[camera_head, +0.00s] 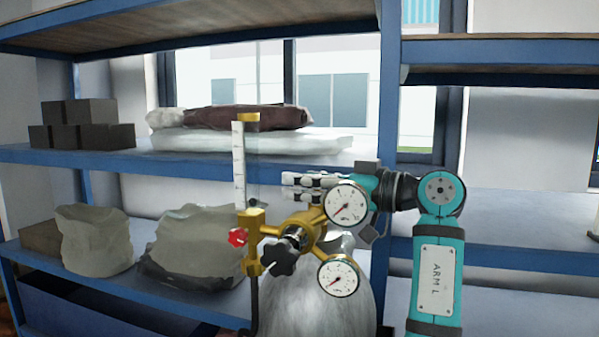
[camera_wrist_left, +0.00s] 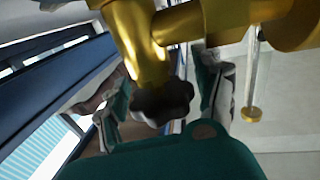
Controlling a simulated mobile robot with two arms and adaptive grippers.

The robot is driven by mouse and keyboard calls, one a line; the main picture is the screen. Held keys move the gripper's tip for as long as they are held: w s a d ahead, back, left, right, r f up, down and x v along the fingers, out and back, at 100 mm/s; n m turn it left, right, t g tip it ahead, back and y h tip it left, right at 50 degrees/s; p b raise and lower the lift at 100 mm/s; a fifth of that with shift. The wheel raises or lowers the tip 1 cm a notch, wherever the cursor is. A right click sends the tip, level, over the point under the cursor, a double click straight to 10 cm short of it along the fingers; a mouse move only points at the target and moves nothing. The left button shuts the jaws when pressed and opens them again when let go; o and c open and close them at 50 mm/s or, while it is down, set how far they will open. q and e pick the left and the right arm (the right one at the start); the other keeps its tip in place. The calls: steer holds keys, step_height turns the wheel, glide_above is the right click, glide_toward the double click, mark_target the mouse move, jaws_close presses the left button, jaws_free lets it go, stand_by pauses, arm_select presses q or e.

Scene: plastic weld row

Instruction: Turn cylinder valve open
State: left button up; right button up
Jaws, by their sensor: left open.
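A grey gas cylinder (camera_head: 305,298) stands in front of the shelving. It carries a brass regulator (camera_head: 303,225) with an upper gauge (camera_head: 345,204) and a lower gauge (camera_head: 339,277). A black star knob (camera_head: 281,259) faces me at the regulator's front. My left gripper (camera_head: 305,183) is above the brass body, beside the upper gauge, with its fingers pointing left. In the left wrist view, a dark lobed knob (camera_wrist_left: 165,103) lies between its open fingers. I cannot tell whether either finger touches it. The head view does not clearly show this knob. My right gripper is not in view.
A clear flow tube (camera_head: 239,165) stands upright at the regulator's left, with a red knob (camera_head: 237,237) below it. Blue shelving (camera_head: 200,158) behind holds dark blocks (camera_head: 82,123) and pale sacks (camera_head: 200,240). The right-hand shelves look mostly bare.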

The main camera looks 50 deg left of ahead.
arm_select(q)
steer(key=shift+x, duration=0.9)
steer(key=shift+w+d, duration=0.1)
steer(key=shift+c, duration=0.4)
steer(key=c, duration=0.7)
steer(key=shift+a+f, duration=0.1)
steer(key=shift+a, duration=0.15)
jaws_close()
